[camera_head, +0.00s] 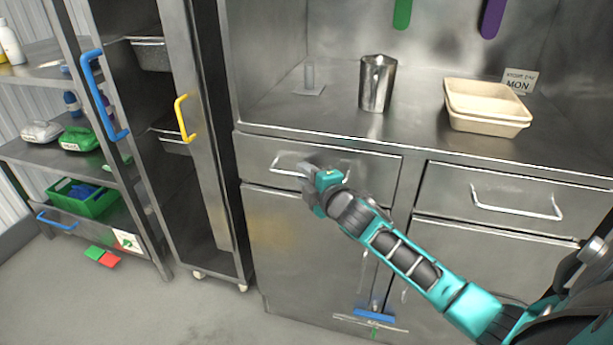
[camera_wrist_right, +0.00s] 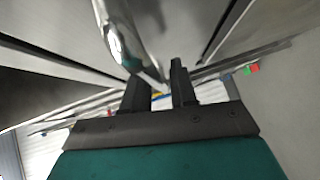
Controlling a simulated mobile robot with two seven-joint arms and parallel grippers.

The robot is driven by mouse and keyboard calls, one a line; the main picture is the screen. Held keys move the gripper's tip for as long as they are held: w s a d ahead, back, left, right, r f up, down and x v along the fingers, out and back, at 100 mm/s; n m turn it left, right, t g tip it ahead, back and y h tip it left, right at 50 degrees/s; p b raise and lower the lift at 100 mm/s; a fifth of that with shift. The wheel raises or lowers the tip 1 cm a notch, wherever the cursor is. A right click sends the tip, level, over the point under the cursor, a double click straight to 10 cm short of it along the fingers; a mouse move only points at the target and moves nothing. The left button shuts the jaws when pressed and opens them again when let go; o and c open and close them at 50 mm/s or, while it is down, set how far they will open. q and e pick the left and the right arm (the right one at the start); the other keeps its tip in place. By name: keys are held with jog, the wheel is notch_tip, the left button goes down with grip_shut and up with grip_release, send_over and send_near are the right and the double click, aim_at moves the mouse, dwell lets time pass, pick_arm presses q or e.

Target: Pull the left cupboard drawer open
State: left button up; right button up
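The left cupboard drawer (camera_head: 381,172) has a grey steel front under the counter. Its front looks flush with the cupboard. A shiny metal bar handle (camera_head: 284,164) runs across it, its right part hidden by my gripper. My right gripper (camera_head: 313,183) is at the right part of this handle. My left gripper is not in view.
The right drawer (camera_head: 515,196) has a similar handle. A metal jug (camera_head: 377,82) and beige trays (camera_head: 486,107) stand on the counter. A tall cabinet with a yellow handle (camera_head: 185,118) stands left of the cupboard. Floor in front is clear at lower left.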

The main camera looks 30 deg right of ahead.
grip_shut()
dwell(0.3)
